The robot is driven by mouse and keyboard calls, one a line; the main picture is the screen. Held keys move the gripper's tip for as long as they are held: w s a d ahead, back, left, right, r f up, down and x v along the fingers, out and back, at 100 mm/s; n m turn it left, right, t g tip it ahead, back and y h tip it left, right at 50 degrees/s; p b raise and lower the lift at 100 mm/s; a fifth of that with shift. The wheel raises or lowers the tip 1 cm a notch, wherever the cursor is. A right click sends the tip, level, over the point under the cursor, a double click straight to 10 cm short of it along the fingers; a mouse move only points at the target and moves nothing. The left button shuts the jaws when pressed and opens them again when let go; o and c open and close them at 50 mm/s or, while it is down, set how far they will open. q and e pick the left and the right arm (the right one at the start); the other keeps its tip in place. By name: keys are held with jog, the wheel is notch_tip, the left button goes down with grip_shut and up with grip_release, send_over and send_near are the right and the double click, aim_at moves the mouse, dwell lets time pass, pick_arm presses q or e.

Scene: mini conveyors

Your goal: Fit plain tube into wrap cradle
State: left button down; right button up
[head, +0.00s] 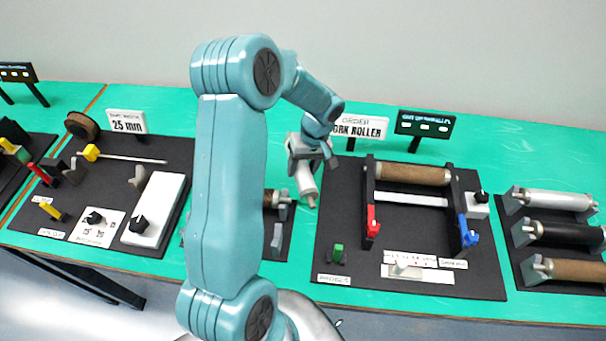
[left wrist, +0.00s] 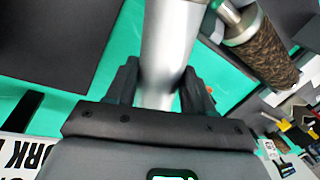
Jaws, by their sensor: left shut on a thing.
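My left gripper (head: 314,152) is shut on a plain silver tube (head: 306,184), which hangs tilted below the jaws above the bench. In the left wrist view the tube (left wrist: 168,50) runs between the two dark fingers. Below and left of it in the head view is a narrow black board (head: 285,222) with grey supports (head: 277,238) and a dark mottled roller (head: 272,199). My left arm hides much of this board, and I cannot read which support is the wrap cradle. The mottled roller (left wrist: 262,48) also shows beside the tube in the left wrist view. My right gripper is out of view.
A black station (head: 335,230) with a brown roller (head: 412,173), red and blue clamps stands right of the tube. A rack of silver, black and brown rollers (head: 556,235) lies far right. Left is a board with a white box (head: 158,208) and knobs.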

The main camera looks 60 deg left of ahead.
pick_arm(q)
jog(key=x, duration=0.2)
jog(key=w+x, duration=0.1)
jog(key=x, duration=0.1)
jog(key=shift+d+f, duration=0.15)
jog(key=shift+f, duration=0.25)
jog(key=shift+d, duration=0.1)
jog(key=shift+f, duration=0.15)
jog(key=shift+c, duration=2.1)
grip_release()
